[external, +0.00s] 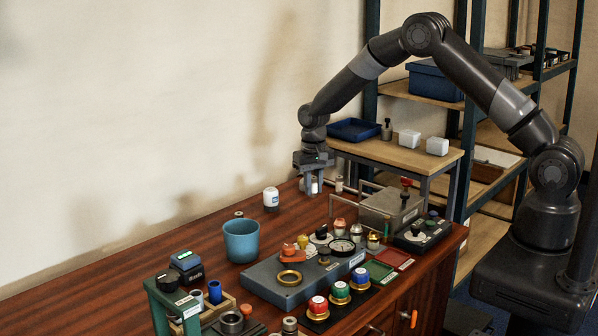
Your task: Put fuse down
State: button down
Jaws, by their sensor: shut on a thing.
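My gripper (313,187) points straight down over the back part of the wooden table. It is shut on a small pale cylinder, the fuse (314,186), which shows only partly between the fingers. Its lower end is close to the tabletop; I cannot tell if it touches. The wooden table (190,240) has bare surface around this spot.
A white-capped jar (271,197) stands left of my gripper, and a small metal cylinder (339,184) stands just right. A blue cup (241,241), a grey manifold block (290,284) and a grey metal box (391,208) stand nearer the front. Shelves rise at the right.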

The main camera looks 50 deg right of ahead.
jog(key=s+d+r+m, duration=0.1)
jog(key=s+d+r, duration=0.25)
jog(key=d, duration=0.55)
jog(key=s+d+r, duration=0.3)
jog(key=d+r, duration=0.1)
jog(key=d, duration=0.5)
jog(key=s+d+r+m, duration=0.1)
jog(key=s+d+r, duration=0.3)
jog(key=d, duration=0.5)
jog(key=s+d+r+m, duration=0.2)
jog(key=s+d+r, duration=0.2)
jog(key=s+d, duration=0.9)
send_over(415, 161)
jog(key=f, duration=0.6)
jog(key=shift+w+d+f, duration=0.1)
jog(key=shift+d+f, duration=0.1)
jog(key=shift+f, duration=2.15)
jog(key=shift+f, duration=0.15)
jog(key=c, duration=1.3)
grip_release()
jog(key=shift+o, duration=0.2)
